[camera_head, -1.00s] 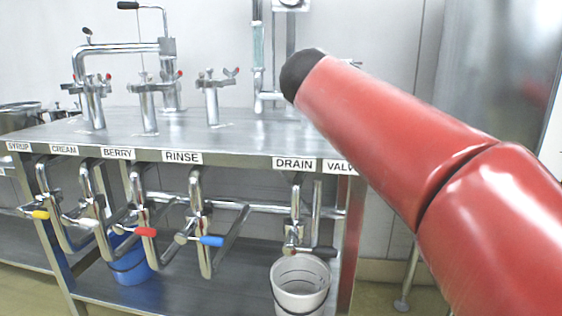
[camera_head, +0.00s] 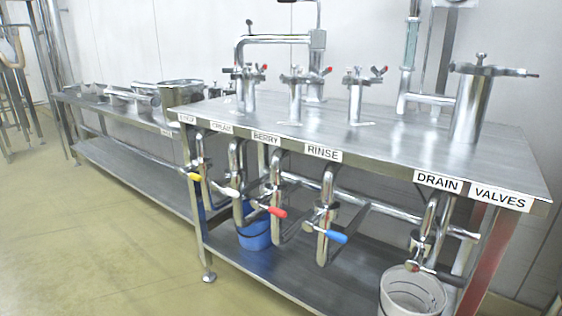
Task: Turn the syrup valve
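The syrup valve (camera_head: 194,177) has a yellow handle on a steel pipe at the left end of the table's front. A label that appears to read SYRUP (camera_head: 187,119) is on the table edge above it, blurred. To its right is the valve with a white handle (camera_head: 226,189), then the berry valve with a red handle (camera_head: 270,210) and the rinse valve with a blue handle (camera_head: 331,236). My gripper is not in view, so its distance to the syrup valve cannot be told.
The steel table (camera_head: 440,152) carries several clamped cylinders and pipes. A blue bucket (camera_head: 256,236) and a white bucket (camera_head: 412,300) stand on its lower shelf. A lower bench (camera_head: 125,155) with pans adjoins at the left. The floor (camera_head: 100,240) at the front left is clear.

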